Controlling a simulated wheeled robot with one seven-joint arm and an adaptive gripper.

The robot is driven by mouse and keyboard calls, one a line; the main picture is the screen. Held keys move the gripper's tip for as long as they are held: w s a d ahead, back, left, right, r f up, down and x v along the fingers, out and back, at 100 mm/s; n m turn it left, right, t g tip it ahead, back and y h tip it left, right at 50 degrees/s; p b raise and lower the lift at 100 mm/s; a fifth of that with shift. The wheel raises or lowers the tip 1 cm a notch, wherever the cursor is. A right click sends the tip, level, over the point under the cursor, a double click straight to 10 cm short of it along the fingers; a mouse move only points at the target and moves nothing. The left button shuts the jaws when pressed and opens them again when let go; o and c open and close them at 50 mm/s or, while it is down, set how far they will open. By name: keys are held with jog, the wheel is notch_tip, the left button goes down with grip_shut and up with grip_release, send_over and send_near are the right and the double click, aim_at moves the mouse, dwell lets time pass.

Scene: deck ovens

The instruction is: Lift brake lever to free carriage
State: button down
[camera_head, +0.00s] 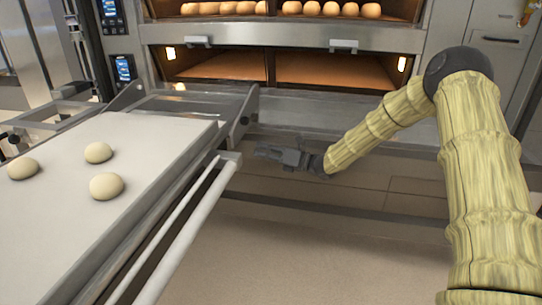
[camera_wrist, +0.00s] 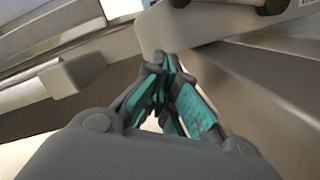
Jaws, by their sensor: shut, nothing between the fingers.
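The carriage (camera_head: 160,125) is a long loader with a white belt surface on the left in the head view, facing the ovens. My gripper (camera_head: 262,151) is just right of the carriage's far right corner, close to its metal side plate (camera_head: 238,118). In the wrist view my gripper (camera_wrist: 168,60) has its teal-padded fingers drawn together at the tips, with nothing between them. A light grey metal plate (camera_wrist: 205,25) with a rounded corner lies just beyond the tips. I cannot single out the brake lever in either view. I cannot tell whether the fingers touch anything.
Several dough balls (camera_head: 107,186) sit on the carriage belt. A pale rail (camera_head: 190,225) runs along its right side. Deck ovens (camera_head: 290,68) with bread in the upper deck stand behind. A grey block on a bar (camera_wrist: 72,76) is left of the fingers. Floor right of the carriage is clear.

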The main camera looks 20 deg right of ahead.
jog(key=w+a+r+b, duration=0.2)
jog(key=w, duration=0.1)
jog(key=w+a+r+b, duration=0.1)
jog(key=shift+w+r, duration=0.15)
jog(key=shift+w, duration=0.2)
jog(key=shift+w+r, duration=0.15)
jog(key=shift+r, duration=0.15)
